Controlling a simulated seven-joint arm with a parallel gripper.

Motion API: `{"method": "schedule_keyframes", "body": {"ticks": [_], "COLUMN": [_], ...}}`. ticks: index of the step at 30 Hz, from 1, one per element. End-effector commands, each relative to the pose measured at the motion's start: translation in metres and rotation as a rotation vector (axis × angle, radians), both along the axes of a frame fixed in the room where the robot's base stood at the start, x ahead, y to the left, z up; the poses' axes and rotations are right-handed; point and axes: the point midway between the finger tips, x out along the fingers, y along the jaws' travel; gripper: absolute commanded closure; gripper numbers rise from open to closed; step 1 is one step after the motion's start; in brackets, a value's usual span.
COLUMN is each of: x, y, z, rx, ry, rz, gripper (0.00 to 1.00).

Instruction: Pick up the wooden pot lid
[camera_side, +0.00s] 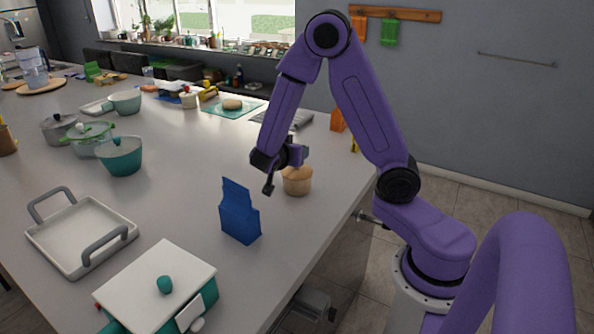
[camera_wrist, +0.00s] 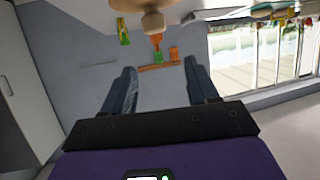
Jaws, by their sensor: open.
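A small tan wooden pot (camera_side: 297,182) with a rounded top, which looks like its lid, stands on the counter near its right edge. Where the lid meets the pot is too small to make out. In the side view, my gripper (camera_side: 268,187) is just left of it and in front of its upper part, apart from it as far as I can tell. A tan wooden piece (camera_wrist: 152,22) shows at the top of the wrist view, beyond the fingertips. My gripper is open, and nothing is between its fingers (camera_wrist: 160,68).
A blue bag-like item (camera_side: 239,212) stands in front of my gripper. A white tray (camera_side: 70,258) and a white-lidded teal box (camera_side: 190,277) are nearer the camera. Several pots, including a teal pot (camera_side: 120,157), stand at left. The middle counter (camera_side: 180,205) is clear.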

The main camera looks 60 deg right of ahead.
Motion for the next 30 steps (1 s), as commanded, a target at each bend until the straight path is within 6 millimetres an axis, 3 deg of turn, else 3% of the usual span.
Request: {"method": "schedule_keyframes", "body": {"ticks": [11, 18, 24, 30], "x": [0.000, 0.000, 0.005, 0.007], "y": [0.000, 0.000, -0.022, -0.027], "z": [-0.022, -0.048, -0.057, -0.059], "rx": [0.000, -0.001, 0.000, 0.000], "ry": [0.002, 0.004, -0.001, -0.001], "rz": [0.001, 0.002, -0.001, 0.002], "gripper": [0.42, 0.42, 0.42, 0.42]}}
